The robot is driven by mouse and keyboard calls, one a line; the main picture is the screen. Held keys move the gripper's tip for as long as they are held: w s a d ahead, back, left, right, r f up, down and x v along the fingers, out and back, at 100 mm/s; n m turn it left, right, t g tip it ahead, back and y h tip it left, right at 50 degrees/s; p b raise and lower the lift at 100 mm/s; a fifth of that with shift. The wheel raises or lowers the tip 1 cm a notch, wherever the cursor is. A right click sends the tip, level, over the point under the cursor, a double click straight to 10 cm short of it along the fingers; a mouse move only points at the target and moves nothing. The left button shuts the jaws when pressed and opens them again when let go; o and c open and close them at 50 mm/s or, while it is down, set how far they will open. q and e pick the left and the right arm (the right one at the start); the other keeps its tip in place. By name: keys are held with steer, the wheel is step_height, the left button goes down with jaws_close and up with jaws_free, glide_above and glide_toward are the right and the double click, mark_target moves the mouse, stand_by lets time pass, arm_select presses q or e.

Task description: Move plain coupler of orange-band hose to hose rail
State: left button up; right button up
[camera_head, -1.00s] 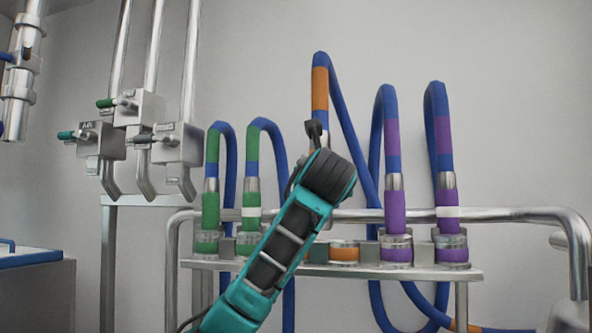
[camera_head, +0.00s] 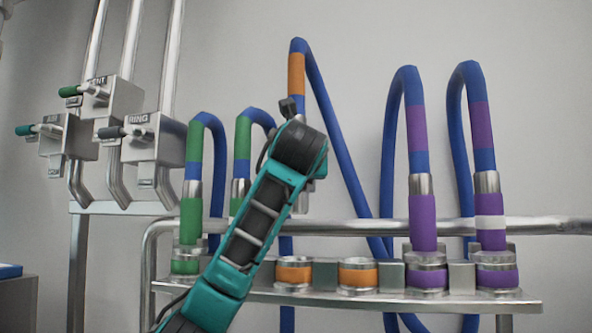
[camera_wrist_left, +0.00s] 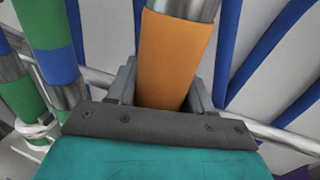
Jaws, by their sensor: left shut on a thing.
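The orange-band hose (camera_head: 297,75) arches up above my left arm in the head view, its blue length running down to the right behind the rail. Its orange coupler (camera_wrist_left: 172,60) fills the space between the fingers of my left gripper (camera_wrist_left: 160,88), with a metal collar above it. No white stripe shows on the visible part; the lower end is hidden. In the head view my left wrist covers most of the coupler. The hose rail (camera_head: 400,303) carries two orange-ringed sockets, one left (camera_head: 293,273) and one right (camera_head: 358,275), both without a coupler. My right gripper is not in view.
Green couplers (camera_head: 190,222) stand to the left. A metal bar (camera_head: 350,227) runs behind the sockets. Valve boxes (camera_head: 150,140) hang at the left.

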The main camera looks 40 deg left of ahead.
arm_select(q)
steer(key=shift+f, duration=0.75)
step_height(320, 180, down, 3)
steer(key=shift+f, duration=0.2)
steer(key=shift+s+r, duration=0.1)
steer(key=shift+r, duration=0.25)
steer(key=shift+f, duration=0.15)
steer(key=shift+f+b, duration=0.55)
steer(key=shift+f, duration=0.9)
steer(key=shift+d, duration=0.1)
